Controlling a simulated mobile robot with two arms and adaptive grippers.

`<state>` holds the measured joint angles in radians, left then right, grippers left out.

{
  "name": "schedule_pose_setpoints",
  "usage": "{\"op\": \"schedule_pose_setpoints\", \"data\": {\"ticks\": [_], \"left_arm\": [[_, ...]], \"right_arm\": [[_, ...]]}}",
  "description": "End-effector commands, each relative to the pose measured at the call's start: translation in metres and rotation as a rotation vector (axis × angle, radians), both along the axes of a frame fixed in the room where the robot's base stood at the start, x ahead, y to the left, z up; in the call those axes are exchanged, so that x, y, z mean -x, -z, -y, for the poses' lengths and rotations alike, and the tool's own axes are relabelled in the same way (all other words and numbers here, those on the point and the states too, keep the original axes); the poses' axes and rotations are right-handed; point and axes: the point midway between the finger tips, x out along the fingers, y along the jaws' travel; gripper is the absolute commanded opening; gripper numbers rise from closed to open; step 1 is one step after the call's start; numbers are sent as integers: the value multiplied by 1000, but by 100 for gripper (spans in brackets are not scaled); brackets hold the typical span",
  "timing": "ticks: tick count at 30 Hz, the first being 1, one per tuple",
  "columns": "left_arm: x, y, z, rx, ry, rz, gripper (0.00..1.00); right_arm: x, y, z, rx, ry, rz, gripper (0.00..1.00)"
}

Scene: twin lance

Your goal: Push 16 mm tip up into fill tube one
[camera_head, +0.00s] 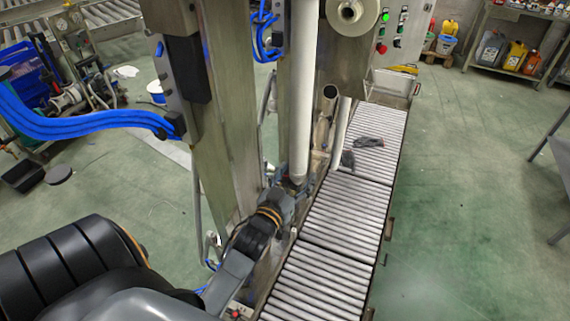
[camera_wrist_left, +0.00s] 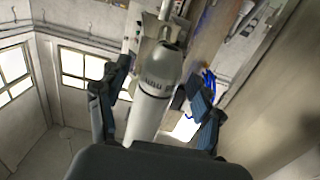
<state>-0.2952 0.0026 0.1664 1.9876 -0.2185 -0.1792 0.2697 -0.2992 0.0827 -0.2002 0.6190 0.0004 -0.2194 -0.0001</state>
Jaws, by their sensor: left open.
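A long white vertical tube (camera_head: 303,95), likely a fill tube, comes down in the head view. My left gripper (camera_head: 292,188) is at its lower end, partly hidden by my own wrist. In the left wrist view, which looks upward, the left gripper (camera_wrist_left: 155,112) is open, with a finger on each side of a white cylinder (camera_wrist_left: 148,112). A grey rounded section (camera_wrist_left: 160,70) with dark marks adjoins the cylinder. I cannot tell whether the fingers touch it, or which part is the 16 mm tip. My right gripper is not in view.
A roller conveyor (camera_head: 325,240) runs along the right of the machine, with a small dark object (camera_head: 369,142) on it. A steel column (camera_head: 228,120) stands left of the tube.

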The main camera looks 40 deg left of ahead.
Motion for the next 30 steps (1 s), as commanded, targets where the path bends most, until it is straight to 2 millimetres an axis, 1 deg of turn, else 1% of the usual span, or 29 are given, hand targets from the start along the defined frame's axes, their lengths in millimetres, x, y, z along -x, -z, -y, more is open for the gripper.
{"op": "schedule_pose_setpoints", "data": {"ticks": [1, 3, 9, 12, 15, 19, 24, 26, 29, 30], "left_arm": [[11, 0, 2, 2, -1, -3, 66], [26, 0, 5, 3, -1, -4, 66], [66, -3, 13, 1, -1, -2, 66], [81, -4, 16, 1, -1, -2, 66], [91, -5, 18, 1, -1, 0, 66], [98, -6, 20, 1, -1, 2, 66], [99, -6, 20, -1, -1, 3, 66], [98, -3, 20, 1, 1, -2, 66], [96, 18, 24, 10, 8, -36, 66], [95, 33, 26, 16, 14, -61, 66]], "right_arm": [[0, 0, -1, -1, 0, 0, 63], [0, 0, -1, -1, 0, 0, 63], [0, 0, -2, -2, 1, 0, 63], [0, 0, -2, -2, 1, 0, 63], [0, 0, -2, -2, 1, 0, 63], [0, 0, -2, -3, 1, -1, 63], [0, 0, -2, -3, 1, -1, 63], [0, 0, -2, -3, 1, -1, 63], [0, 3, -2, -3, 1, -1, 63], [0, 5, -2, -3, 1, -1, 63]]}}
